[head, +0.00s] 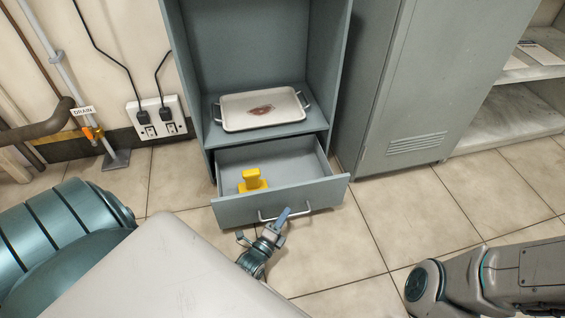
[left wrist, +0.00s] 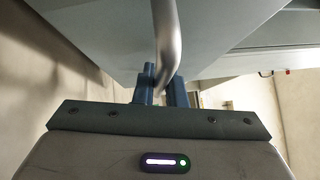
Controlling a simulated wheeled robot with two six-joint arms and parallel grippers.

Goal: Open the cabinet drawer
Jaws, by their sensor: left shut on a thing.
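The grey-blue cabinet's drawer (head: 230,208) is pulled out, with its inside showing from above. A yellow object (head: 252,181) stands inside it toward the left. The drawer's metal bar handle (head: 302,211) is on the front face. My left gripper (head: 278,226) is at the handle, in front of the drawer. In the left wrist view, the handle (left wrist: 167,40) runs down between the blue fingers of my left gripper (left wrist: 164,88), which are shut on it. My right gripper is not in view; only my right arm shows at the lower right.
A tray (head: 228,122) with a reddish-brown item sits on the cabinet shelf above the drawer. A tall grey locker (head: 415,95) stands to the right, with a shelf unit (head: 510,118) beyond. Wall sockets (head: 157,118) and pipes are at the left. Tiled floor (head: 385,225) is clear before the locker.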

